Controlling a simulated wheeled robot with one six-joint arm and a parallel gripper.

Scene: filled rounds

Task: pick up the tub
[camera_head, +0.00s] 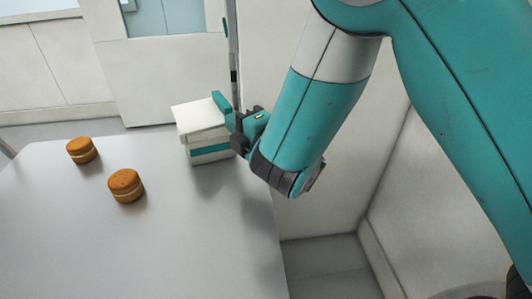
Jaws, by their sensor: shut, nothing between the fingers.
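The only container on the table that could be the tub is a white, box-shaped one with a teal band (198,121). It stands upright near the table's right edge, towards the back. My gripper (229,112) is at its right side and overlaps its right edge in the picture. The gripper is shut and empty. I cannot tell whether it touches the tub. The tub's right side is partly hidden behind the gripper.
Two brown filled rounds, one nearer (126,186) and one farther (82,150), lie on the pale table (150,255) left of the tub. The table's front is clear. White walls or panels (330,190) stand beyond its right edge.

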